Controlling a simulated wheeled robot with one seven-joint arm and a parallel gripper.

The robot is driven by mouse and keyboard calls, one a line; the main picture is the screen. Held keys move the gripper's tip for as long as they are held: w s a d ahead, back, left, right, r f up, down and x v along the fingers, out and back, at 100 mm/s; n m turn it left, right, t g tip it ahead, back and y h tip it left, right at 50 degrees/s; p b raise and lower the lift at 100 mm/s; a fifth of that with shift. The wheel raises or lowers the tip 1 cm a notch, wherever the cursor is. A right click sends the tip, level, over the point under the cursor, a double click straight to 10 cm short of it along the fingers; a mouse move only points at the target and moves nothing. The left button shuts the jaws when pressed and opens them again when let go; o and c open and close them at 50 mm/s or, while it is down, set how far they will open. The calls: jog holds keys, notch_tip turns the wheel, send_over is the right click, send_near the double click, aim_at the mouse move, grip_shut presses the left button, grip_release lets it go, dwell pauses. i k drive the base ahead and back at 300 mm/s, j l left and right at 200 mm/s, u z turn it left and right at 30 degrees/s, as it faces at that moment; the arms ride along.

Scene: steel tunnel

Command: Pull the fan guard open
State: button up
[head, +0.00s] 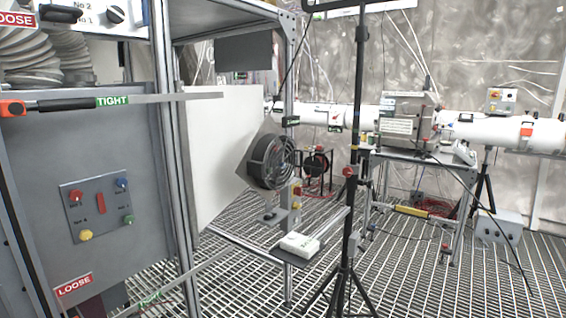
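A black round fan (262,163) stands near the middle of the head view, beside a pale panel on a metal frame. Its guard (282,161), of dark concentric rings, covers the fan's right-facing side. The guard is seen at a steep angle. I cannot tell whether it touches the housing all round, and no handle or hinge can be made out. My gripper does not show in this view.
A black tripod pole (352,210) stands right of the fan. A white box (299,243) lies below the fan. Grated floor (420,285) is open at front right.

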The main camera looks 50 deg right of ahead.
aim_at(296, 165)
jog(key=z, duration=0.55)
jog(key=i+z, duration=0.25)
jog(key=z, duration=0.15)
jog(key=i+z, duration=0.2)
jog(key=z, duration=0.2)
jog(key=i+z, duration=0.25)
jog(key=z, duration=0.15)
